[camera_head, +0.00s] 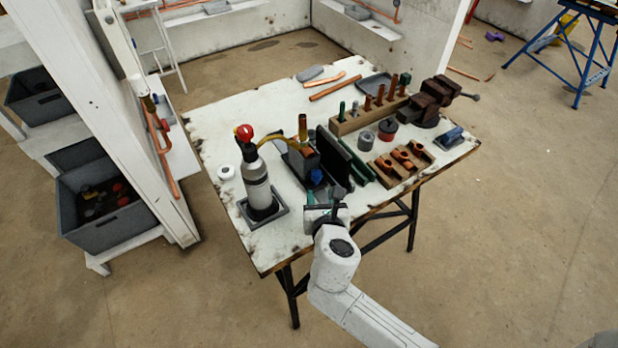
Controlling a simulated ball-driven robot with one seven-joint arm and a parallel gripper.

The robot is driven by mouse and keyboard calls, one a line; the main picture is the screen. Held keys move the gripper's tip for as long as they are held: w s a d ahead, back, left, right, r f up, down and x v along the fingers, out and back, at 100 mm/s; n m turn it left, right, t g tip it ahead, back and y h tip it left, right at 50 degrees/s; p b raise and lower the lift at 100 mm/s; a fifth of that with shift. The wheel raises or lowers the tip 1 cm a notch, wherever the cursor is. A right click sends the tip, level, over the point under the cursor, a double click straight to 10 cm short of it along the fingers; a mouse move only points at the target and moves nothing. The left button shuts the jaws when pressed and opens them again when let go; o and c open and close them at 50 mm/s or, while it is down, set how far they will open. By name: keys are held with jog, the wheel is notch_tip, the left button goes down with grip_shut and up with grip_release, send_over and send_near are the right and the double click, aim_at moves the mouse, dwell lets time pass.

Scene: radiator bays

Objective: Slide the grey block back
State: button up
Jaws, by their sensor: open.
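Two things could be the grey block. A small flat grey block (309,73) lies near the back edge of the white worktable (232,125). A larger dark grey box-like block (303,161) stands mid-table, beside an upright dark plate (334,157). My gripper (325,197) is over the table's front part, in front of the larger block and plate. It is open, and I see nothing held in it. The gripper and the plate partly hide what lies between them, so I cannot tell whether it touches anything.
A gas bottle with a red knob (257,186) stands in a tray at left. The back-left tabletop is mostly clear.

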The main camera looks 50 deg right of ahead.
aim_at(317, 179)
jog(key=x, duration=0.8)
jog(key=shift+w+d+f, duration=0.1)
jog(key=shift+w+d, duration=0.1)
jog(key=shift+d, duration=0.05)
grip_shut()
